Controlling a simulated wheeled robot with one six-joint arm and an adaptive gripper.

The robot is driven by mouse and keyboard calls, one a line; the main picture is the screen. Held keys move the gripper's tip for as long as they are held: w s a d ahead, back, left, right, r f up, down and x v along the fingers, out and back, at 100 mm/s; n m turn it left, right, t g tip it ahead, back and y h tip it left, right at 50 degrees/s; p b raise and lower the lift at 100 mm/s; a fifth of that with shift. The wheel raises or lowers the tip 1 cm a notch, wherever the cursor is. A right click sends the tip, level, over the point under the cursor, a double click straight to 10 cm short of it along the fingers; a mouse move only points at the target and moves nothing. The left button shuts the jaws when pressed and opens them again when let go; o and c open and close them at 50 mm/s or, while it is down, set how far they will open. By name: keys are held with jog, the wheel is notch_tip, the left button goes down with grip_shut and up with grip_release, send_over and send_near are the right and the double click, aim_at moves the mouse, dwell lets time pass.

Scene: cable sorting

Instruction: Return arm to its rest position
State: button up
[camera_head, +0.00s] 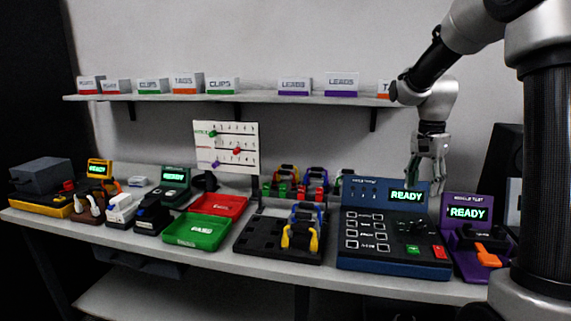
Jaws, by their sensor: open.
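My gripper (427,170) hangs at the end of my arm on the right side of the view, fingers pointing down. It is open, and I see nothing between its fingers. It appears in front of or above the right part of the blue tester (394,262), whose display reads READY. My arm comes in from the upper right and bends down past the shelf's right end. The height of the fingertips over the tester is hard to tell from this one view.
A shelf (240,97) with several labelled boxes runs along the wall near my arm. The bench holds a purple tester (484,245), a black fixture (262,246) with a cable bundle (301,232), a green tray (197,231) and a red tray (219,204). Free bench surface is narrow.

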jog(key=s+a+r+n+t, duration=0.2)
jog(key=s+n, duration=0.4)
jog(key=s, duration=0.6)
jog(key=s+a+r+n+t, duration=0.3)
jog(key=s+n, duration=0.3)
jog(key=s, duration=0.6)
jog(key=shift+s+r, duration=0.3)
jog(key=shift+r, duration=0.1)
